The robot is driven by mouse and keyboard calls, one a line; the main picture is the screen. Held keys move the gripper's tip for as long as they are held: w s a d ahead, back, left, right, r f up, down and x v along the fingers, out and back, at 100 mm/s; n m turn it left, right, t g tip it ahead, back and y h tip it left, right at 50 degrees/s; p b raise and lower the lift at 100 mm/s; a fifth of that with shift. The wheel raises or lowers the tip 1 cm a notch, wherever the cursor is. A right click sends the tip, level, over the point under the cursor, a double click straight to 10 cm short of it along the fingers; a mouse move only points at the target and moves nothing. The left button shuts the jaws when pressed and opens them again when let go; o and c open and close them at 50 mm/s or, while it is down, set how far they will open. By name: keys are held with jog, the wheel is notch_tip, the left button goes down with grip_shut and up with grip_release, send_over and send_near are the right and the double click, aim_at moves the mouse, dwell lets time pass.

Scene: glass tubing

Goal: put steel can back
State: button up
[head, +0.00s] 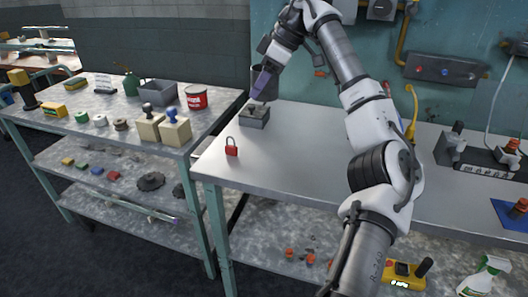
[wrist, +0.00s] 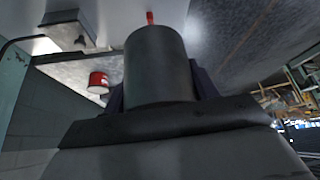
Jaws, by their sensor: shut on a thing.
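A plain dark grey can, the steel can (wrist: 160,65), fills the middle of the wrist view. My gripper (wrist: 160,95) is shut on it, with a finger showing on each side. In the head view my gripper (head: 264,84) with its purple fingers is raised above the far left corner of the right-hand table. The can (head: 256,75) shows there as a dark shape beside the fingers, partly hidden by them. It hangs clear of the table (head: 300,140), above a small grey open box (head: 255,121).
A red padlock (head: 231,147) stands on the right-hand table. The left shelf table (head: 75,127) holds a red-and-white can (head: 196,98), a grey bin (head: 158,93), two stamps on blocks (head: 162,128) and several tape rolls. The metal table's middle is clear.

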notch_tip(320, 180, down, 20)
jog(key=shift+s+r+p, duration=0.1)
jog(key=shift+r+p, duration=0.1)
jog(key=shift+p, duration=0.25)
jog(key=o, duration=1.1)
jog(key=shift+f, duration=0.1)
